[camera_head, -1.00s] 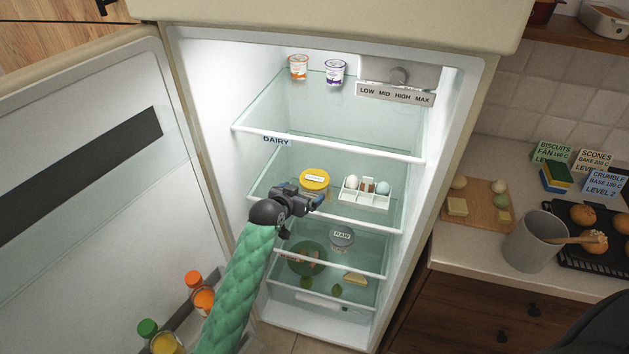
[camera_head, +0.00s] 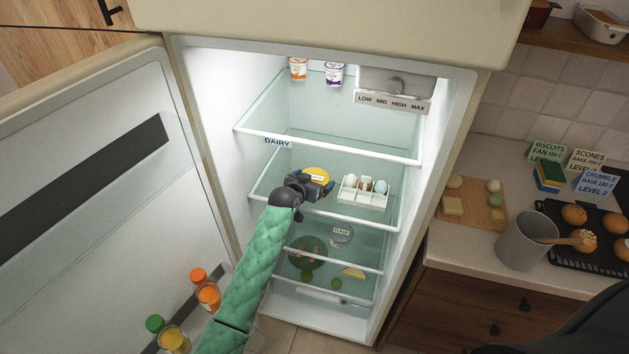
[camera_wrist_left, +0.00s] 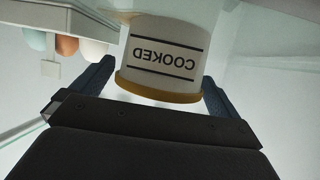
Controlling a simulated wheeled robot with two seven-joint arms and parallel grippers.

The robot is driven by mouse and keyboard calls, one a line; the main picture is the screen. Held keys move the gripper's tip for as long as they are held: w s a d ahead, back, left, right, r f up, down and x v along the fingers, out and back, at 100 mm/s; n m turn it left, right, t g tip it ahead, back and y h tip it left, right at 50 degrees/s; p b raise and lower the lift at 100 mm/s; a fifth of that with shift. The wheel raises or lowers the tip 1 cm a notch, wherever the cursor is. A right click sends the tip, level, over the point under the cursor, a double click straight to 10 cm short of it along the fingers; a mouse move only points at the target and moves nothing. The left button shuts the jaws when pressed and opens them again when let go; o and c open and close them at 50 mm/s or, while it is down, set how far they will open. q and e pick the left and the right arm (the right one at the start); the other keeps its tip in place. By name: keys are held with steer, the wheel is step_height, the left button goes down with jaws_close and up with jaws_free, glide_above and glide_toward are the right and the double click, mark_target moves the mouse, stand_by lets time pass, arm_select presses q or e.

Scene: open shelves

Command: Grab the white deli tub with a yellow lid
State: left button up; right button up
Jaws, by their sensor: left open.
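The white deli tub with a yellow lid (camera_head: 317,175) stands on the second fridge shelf, partly hidden by my left gripper in the head view. In the left wrist view the tub (camera_wrist_left: 165,50) shows upside down, with a "COOKED" label and a yellow lid rim. My left gripper (camera_head: 325,184) is open in front of the tub. In the wrist view its fingers (camera_wrist_left: 157,80) lie on either side of the tub; I cannot tell whether they touch it. My right gripper is not in view.
An egg holder (camera_head: 363,190) with several eggs stands close to the right of the tub. The shelf above carries a "DAIRY" label (camera_head: 278,142). A tub labelled "RAW" (camera_head: 341,235) sits on the shelf below. The open fridge door (camera_head: 80,230) is at left.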

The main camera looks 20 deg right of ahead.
arm_select(q)
steer(key=shift+w+d+f, duration=0.2)
steer(key=shift+w+d, duration=0.1)
steer(key=shift+w, duration=0.05)
steer(key=c, duration=0.7)
steer(key=shift+c, duration=1.1)
steer(key=shift+r, duration=0.1)
